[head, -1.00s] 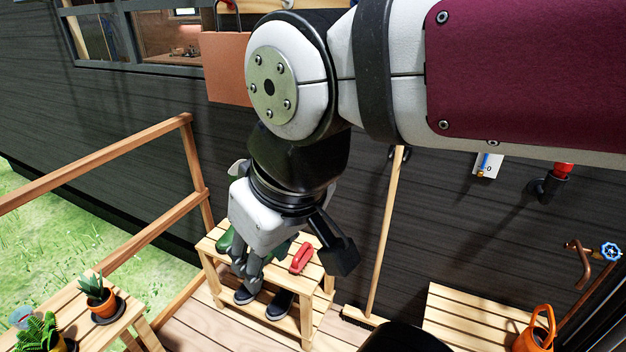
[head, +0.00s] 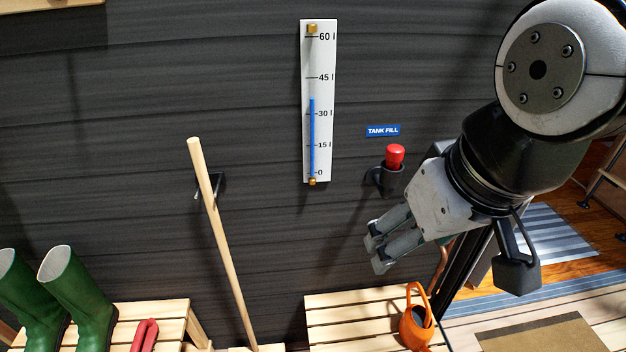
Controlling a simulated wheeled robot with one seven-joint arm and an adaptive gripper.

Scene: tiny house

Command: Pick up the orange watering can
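The orange watering can (head: 414,330) stands upright at the right end of a slatted wooden bench (head: 345,318), at the bottom of the head view. Its tall loop handle points up, and its lower part is near the frame's bottom edge. My gripper (head: 374,254) is above the can and a little to its left in the picture, apart from it. The fingers point down and left and appear close together. I see nothing held, but I cannot tell how wide the gap between the fingertips is.
A broom handle (head: 220,240) leans on the dark wall. Green boots (head: 75,295) and a red-handled item (head: 145,335) are on another bench at left. A red-topped tank fill pipe (head: 394,157) projects behind my gripper. A doorway with a striped rug (head: 548,236) is at right.

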